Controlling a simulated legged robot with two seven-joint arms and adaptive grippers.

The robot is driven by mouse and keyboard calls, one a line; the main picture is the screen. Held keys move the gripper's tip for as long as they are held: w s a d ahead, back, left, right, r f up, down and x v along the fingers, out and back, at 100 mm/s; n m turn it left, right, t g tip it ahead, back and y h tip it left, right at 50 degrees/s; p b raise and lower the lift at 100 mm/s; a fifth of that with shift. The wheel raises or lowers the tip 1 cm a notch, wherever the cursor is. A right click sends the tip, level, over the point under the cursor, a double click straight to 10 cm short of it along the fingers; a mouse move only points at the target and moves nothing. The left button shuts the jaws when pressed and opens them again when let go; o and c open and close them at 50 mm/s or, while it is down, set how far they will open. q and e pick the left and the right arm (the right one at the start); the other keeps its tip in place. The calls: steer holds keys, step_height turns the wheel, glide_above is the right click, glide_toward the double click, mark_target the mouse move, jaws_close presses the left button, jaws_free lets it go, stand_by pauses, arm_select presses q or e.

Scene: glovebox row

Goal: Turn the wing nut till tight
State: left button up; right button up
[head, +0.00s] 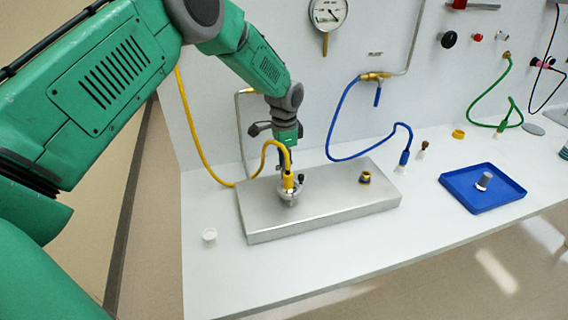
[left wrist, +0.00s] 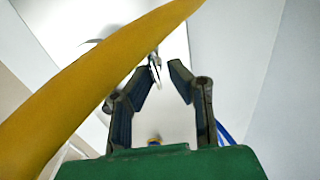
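A metal clamp (head: 289,194) sits on the steel block around the base of the yellow hose's end fitting (head: 288,180). A small dark piece (head: 300,178) sticks up at its right side; I cannot tell if it is the wing nut. My left gripper (head: 283,160) points down just above and behind the yellow fitting. In the left wrist view, the left gripper (left wrist: 162,76) has its fingers apart, with a small shiny metal part (left wrist: 155,66) beyond the left fingertip. I see nothing held. The yellow hose (left wrist: 90,75) crosses close to the camera. My right gripper is not in view.
The steel block (head: 330,208) has a brass port (head: 365,177) at right. A blue hose (head: 345,100) hangs behind it. The front bench strip is clear.

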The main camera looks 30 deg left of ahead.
arm_select(q)
steer(key=shift+f, duration=0.15)
step_height(320, 180, up, 12)
steer(key=shift+w, duration=0.15)
stand_by(0.5)
steer(key=shift+f, duration=0.2)
stand_by(0.6)
